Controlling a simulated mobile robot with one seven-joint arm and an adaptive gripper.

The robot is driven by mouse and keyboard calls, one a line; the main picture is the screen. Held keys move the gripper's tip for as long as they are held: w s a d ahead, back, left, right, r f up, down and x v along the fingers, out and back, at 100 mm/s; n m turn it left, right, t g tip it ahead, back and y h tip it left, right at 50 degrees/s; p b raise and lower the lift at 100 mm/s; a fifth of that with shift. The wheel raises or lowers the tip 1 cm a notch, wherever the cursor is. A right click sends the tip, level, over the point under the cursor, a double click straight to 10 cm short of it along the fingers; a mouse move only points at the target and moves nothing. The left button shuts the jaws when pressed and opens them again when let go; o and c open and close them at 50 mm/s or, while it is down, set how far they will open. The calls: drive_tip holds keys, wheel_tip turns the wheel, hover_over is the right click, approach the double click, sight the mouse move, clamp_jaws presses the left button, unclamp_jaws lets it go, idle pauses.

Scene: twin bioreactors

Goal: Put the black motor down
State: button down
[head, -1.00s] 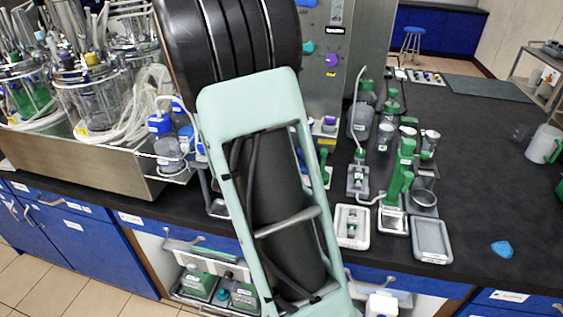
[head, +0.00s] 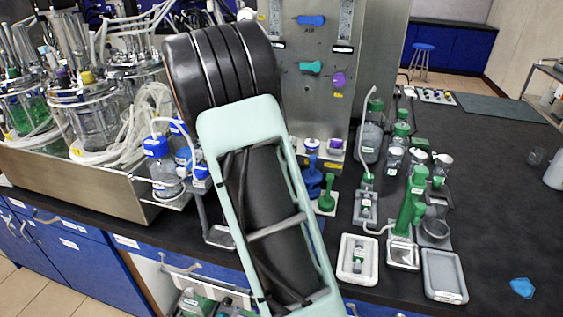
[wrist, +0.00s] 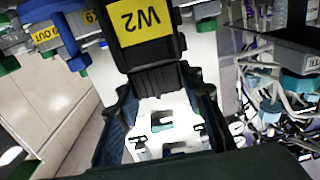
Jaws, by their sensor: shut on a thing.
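The black motor (wrist: 151,50) is in the wrist view at top centre, with a yellow label reading W2 upside down and a ribbed lower part. My gripper (wrist: 155,88) is shut on it, with its dark fingers coming up from below on both sides. Whether the motor touches anything else cannot be told. In the head view my arm's black joint and pale green link stand in front of the bench. My gripper and the motor are hidden there.
A steel tray (head: 97,185) with glass vessels and tubing stands at left on the black bench (head: 500,160). A steel cabinet (head: 312,105) stands behind my arm. Green-capped bottles and small white trays (head: 444,276) stand to the right. The bench's far right is mostly clear.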

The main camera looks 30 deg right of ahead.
drive_tip(key=shift+f, duration=2.1)
drive_tip(key=c, duration=1.3)
unclamp_jaws()
drive_tip(key=shift+f, duration=0.15)
drive_tip(key=shift+p+v, duration=0.4)
drive_tip(key=shift+v, duration=5.65)
